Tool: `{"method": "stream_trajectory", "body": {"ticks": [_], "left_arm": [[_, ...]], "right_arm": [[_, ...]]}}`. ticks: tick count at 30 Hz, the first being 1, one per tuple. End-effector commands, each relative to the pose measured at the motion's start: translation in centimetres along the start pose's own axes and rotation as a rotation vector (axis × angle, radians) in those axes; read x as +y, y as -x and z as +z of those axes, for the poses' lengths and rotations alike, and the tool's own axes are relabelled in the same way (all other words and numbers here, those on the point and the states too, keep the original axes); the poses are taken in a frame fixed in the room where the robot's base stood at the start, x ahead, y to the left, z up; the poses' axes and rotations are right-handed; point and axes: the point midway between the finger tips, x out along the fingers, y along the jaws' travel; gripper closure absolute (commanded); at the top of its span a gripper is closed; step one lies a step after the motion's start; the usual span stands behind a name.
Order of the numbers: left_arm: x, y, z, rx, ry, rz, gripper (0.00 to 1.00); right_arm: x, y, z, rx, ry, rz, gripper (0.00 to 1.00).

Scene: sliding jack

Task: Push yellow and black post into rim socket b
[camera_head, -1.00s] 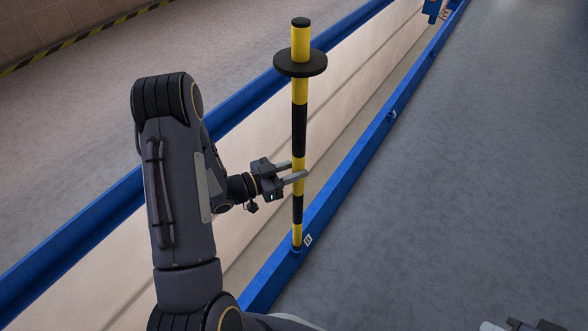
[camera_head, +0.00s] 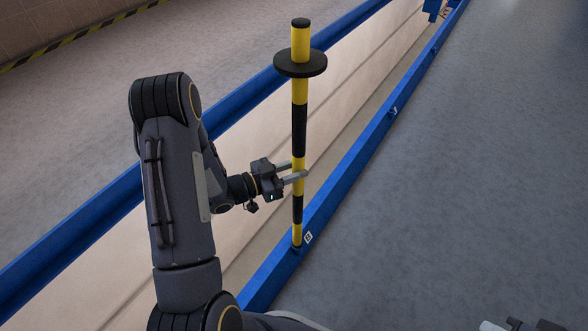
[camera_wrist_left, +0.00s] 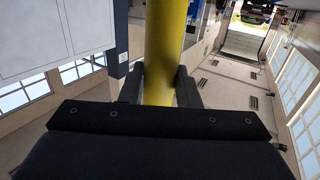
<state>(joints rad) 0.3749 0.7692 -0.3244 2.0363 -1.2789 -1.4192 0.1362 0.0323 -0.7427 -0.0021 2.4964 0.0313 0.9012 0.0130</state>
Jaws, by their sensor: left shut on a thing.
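The yellow and black post (camera_head: 299,125) stands upright in the head view, with a black disc (camera_head: 300,63) near its top. Its lower end meets the blue rim at the socket marked B (camera_head: 308,238); how deep it sits in the socket cannot be seen. My left gripper (camera_head: 297,176) is shut around the lower half of the post. In the left wrist view the yellow post (camera_wrist_left: 165,50) runs between the two fingers (camera_wrist_left: 160,85). At the lower right edge of the head view a small grey part shows, too little to tell whether it is my right gripper.
The near blue rim (camera_head: 350,170) runs diagonally, with another socket (camera_head: 393,111) farther along. A far blue rail (camera_head: 90,220) runs behind the post, with pale panels between. The grey floor to the right (camera_head: 480,150) is clear.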

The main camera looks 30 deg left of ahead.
Motion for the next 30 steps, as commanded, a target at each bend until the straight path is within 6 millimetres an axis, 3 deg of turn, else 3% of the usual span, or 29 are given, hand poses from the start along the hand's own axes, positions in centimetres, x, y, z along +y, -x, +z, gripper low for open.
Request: {"method": "stream_trajectory", "body": {"ticks": [17, 18, 21, 23, 30], "left_arm": [[0.0, -0.1, 1.3, 0.004, -0.002, 0.001, 1.00], [0.0, -0.1, 1.1, 0.004, -0.002, 0.001, 0.66], [0.0, -0.1, 1.2, 0.003, -0.002, 0.001, 0.53], [0.0, -0.1, 1.2, 0.002, -0.001, 0.000, 0.45], [0.0, 0.0, 1.4, -0.004, 0.001, -0.001, 0.45]], "right_arm": [[0.5, -1.1, 0.5, 0.000, 0.000, 0.000, 1.00], [0.4, -1.0, 0.5, 0.000, 0.000, 0.000, 1.00], [0.4, -0.9, 0.5, 0.000, 0.000, 0.000, 1.00], [0.4, -1.0, 0.5, 0.000, 0.000, 0.000, 1.00], [0.4, -1.0, 0.5, 0.000, 0.000, 0.000, 1.00]]}}
